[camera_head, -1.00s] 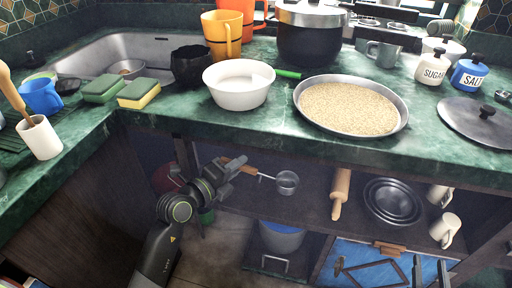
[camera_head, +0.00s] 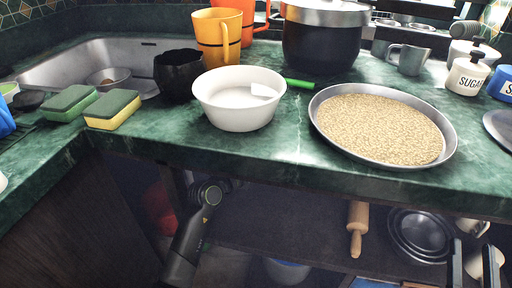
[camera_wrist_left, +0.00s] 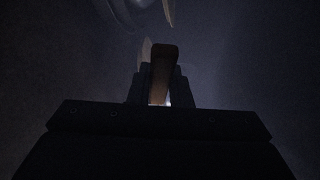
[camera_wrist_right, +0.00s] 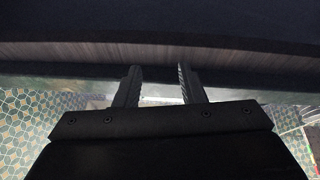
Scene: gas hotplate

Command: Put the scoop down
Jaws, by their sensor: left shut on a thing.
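My left arm reaches under the counter edge in the head view, and its gripper is mostly hidden in the dark there. In the left wrist view, my left gripper (camera_wrist_left: 161,88) is shut on the brown wooden handle of the scoop (camera_wrist_left: 163,62). That view is very dark, and a pale curved shape near the top cannot be made out clearly. The scoop's metal bowl does not show in the head view. My right gripper (camera_head: 471,264) is at the lower right, in front of the shelf. It is open and empty in the right wrist view (camera_wrist_right: 157,88).
On the green counter are a white bowl (camera_head: 239,113), a pan of grain (camera_head: 448,158), two sponges and a black pot. On the shelf below lie a rolling pin (camera_head: 357,229), stacked round pans (camera_head: 415,236) and mugs. The shelf left of the rolling pin looks clear.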

